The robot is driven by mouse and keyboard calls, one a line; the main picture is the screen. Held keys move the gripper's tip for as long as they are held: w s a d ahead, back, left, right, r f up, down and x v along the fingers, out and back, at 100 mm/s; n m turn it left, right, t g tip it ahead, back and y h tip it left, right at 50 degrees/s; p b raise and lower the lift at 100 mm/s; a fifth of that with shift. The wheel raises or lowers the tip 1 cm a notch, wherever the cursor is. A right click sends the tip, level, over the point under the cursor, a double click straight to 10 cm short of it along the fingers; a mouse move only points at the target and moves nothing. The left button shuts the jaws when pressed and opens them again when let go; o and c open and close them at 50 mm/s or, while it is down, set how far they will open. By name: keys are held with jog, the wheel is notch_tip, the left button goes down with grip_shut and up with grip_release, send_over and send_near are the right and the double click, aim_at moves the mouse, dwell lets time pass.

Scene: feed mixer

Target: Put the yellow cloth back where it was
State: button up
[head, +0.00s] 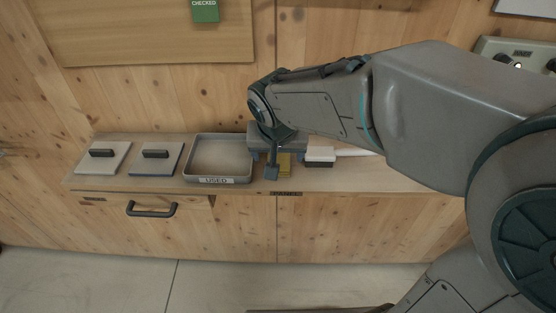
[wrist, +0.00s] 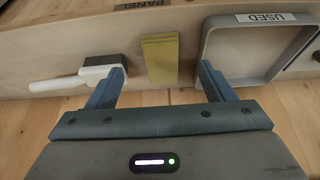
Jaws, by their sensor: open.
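The yellow cloth (head: 284,167) lies on the wooden counter between the grey tray and the white-handled brush; in the wrist view the cloth (wrist: 160,58) is a flat, narrow folded strip. My gripper (wrist: 162,75) is open, its two fingers apart with the cloth seen between and just beyond them. Nothing is held. In the head view my arm and gripper hide part of the cloth and the counter behind it, so whether the fingers touch it cannot be told.
The grey tray (head: 187,170) labelled USED sits left of the cloth. The white brush with dark bristles (head: 320,155) lies close on its right. Two flat boards with black handles (head: 103,155) (head: 156,156) stand further left. A drawer handle (head: 151,210) juts below the counter edge.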

jog(key=s+d+g, duration=0.1)
jog(key=s+d, duration=1.2)
jog(key=d, duration=0.1)
jog(key=shift+d+f+g, duration=0.25)
jog(key=shift+f+g, duration=0.15)
jog(key=shift+f, duration=0.05)
